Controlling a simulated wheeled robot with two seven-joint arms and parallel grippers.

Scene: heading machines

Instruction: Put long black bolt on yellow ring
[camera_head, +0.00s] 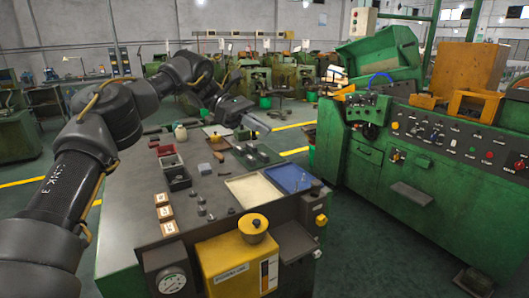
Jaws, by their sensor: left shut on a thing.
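My left gripper (257,123) is above the far part of the grey table, pointing right. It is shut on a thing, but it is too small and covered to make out. I cannot identify the long black bolt with certainty. Several small dark bolt-like parts (201,210) stand on the table's near middle. A round yellow piece (253,230), perhaps the yellow ring, sits on the yellow box (222,264) at the table's front edge, with a small dark spot on top. The gripper is well behind and above it. My right gripper is out of view.
A cream tray (253,190) and a blue tray (288,179) lie at the table's right. Dark bins (178,178) and labelled blocks (164,213) line the left. A gauge (171,279) stands at the front. A green machine (420,170) rises on the right.

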